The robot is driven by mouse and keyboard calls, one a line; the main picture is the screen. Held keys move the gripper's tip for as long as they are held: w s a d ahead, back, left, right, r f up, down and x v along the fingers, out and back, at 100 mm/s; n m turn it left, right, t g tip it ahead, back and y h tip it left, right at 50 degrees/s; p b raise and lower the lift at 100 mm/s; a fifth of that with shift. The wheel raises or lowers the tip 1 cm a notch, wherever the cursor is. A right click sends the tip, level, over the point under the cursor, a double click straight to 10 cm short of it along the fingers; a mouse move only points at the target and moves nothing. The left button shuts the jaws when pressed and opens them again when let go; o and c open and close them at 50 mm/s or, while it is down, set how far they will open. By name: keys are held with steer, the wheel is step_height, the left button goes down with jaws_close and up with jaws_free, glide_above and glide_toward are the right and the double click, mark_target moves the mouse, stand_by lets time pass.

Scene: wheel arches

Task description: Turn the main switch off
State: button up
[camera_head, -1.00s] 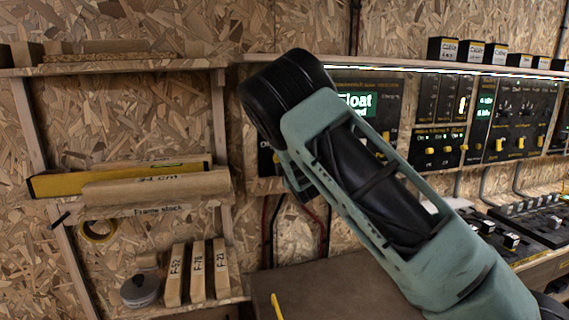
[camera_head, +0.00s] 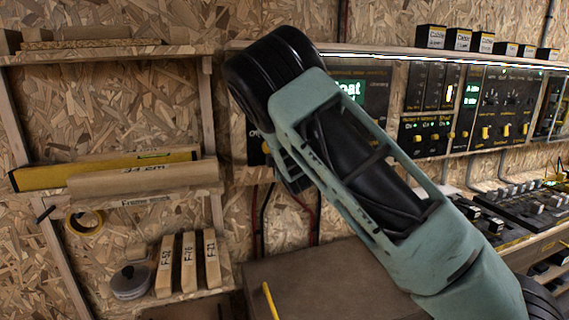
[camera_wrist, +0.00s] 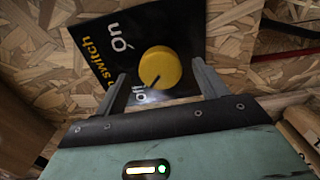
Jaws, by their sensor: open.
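The main switch is a round yellow knob (camera_wrist: 160,67) on a black panel (camera_wrist: 100,42) with yellow and white lettering, seen rotated in the wrist view. The knob's dark mark points down-left in the picture, toward a partly hidden label beside the left finger; the "on" label is up-left of the knob. My gripper (camera_wrist: 160,70) is open, one finger on each side of the knob. I cannot tell whether the fingers touch it. In the head view my arm hides most of this panel (camera_head: 255,148) and the gripper's fingertips.
A panel with a green display (camera_head: 351,89) is partly behind my arm, and more control panels (camera_head: 430,125) run to the right. Shelves with frame stock (camera_head: 140,180) are on the left. A brown surface (camera_head: 310,285) lies below my arm, with a mixing desk (camera_head: 500,215) at right.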

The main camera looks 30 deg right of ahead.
steer(key=b+v, duration=0.1)
steer(key=v, duration=1.4)
steer(key=shift+s+b, duration=0.3)
steer(key=shift+s, duration=0.05)
steer(key=shift+a, duration=0.15)
steer(key=s+a+f+m+g+y+p, duration=0.1)
steer(key=s+a+f+m+g+y, duration=0.2)
steer(key=a, duration=0.4)
steer(key=s+a+f+m+g+y+p, duration=0.1)
steer(key=s+a+f+g+y, duration=0.1)
steer(key=s+a+g, duration=0.4)
steer(key=s+a+f+m+g+y+p, duration=0.1)
steer(key=s+a+f+m+y, duration=0.15)
steer(key=a, duration=0.55)
steer(key=s+a+r+g+h, duration=0.1)
steer(key=s+a+g, duration=0.2)
steer(key=s, duration=0.8)
steer(key=s+a+r+g+h+p, duration=0.1)
steer(key=s+a+r+g, duration=0.1)
steer(key=s, duration=0.8)
steer(key=shift+s+a+m+g, duration=0.45)
steer(key=shift+a+g, duration=0.15)
steer(key=shift+g, duration=0.6)
steer(key=shift+w+r, duration=0.1)
